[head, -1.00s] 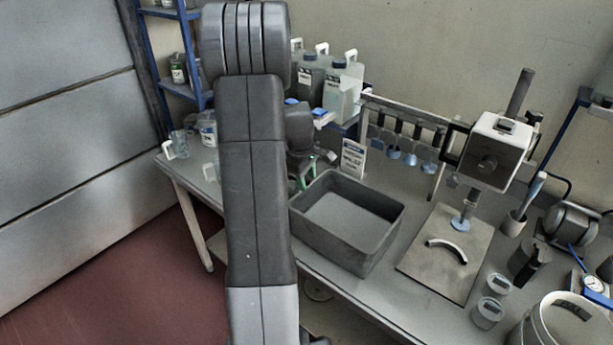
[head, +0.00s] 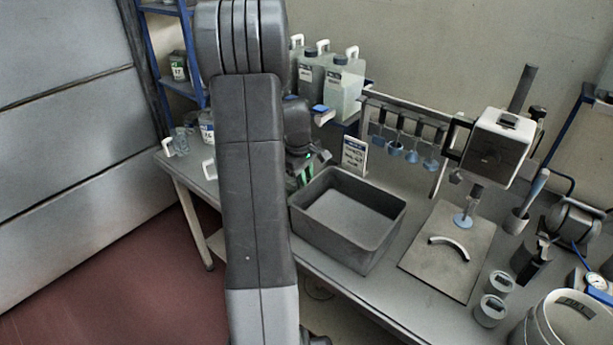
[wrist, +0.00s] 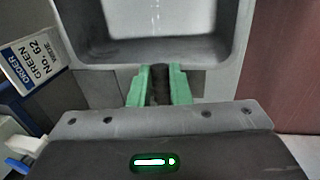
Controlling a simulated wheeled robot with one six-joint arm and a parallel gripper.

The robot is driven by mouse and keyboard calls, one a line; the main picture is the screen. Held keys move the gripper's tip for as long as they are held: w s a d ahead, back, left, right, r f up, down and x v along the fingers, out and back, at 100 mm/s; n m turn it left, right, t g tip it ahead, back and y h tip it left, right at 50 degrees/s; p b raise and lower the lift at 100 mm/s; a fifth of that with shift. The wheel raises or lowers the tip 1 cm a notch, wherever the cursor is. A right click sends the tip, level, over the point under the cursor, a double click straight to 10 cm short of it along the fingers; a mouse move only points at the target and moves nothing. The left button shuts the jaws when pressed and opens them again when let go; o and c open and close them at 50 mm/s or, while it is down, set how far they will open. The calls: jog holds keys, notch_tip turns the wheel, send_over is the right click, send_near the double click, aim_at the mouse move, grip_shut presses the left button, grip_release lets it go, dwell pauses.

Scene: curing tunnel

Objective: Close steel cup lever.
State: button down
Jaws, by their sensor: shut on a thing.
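My gripper (wrist: 159,88) has green fingers and is shut on a narrow dark piece (wrist: 158,86), which fills the gap between them. This piece is at the near wall of a grey tub (wrist: 210,57) in the wrist view. I cannot tell whether it is the lever, or whether it touches the tub. In the head view my gripper (head: 307,172) is at the tub's back left corner, partly hidden behind my own arm. I cannot make out the steel cup for certain in either view.
The open tub (head: 374,242) stands on the bench. An order sign (head: 354,156) reading green No. 62 is close to my gripper. White-handled canisters (head: 346,92) stand behind. A rack of hanging ladles (head: 412,153) and a boxy machine (head: 495,150) over a plate (head: 440,272) are right.

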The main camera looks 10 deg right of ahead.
jog(key=c, duration=1.3)
grip_release()
jog(key=shift+c, duration=0.2)
notch_tip(320, 180, up, 14)
jog(key=s+a+b, duration=0.1)
jog(key=a+b, duration=0.1)
jog(key=shift+s+f, duration=0.2)
jog(key=shift+s, duration=0.1)
jog(key=shift+a, duration=0.1)
jog(key=f, duration=0.4)
jog(key=w+d+f+p, duration=0.1)
jog(key=f, duration=0.4)
jog(key=d+f+p, duration=0.1)
jog(key=f, duration=0.3)
jog(key=shift+w+d+f, duration=0.1)
jog(key=shift+w+f, duration=0.2)
jog(key=shift+f, duration=0.05)
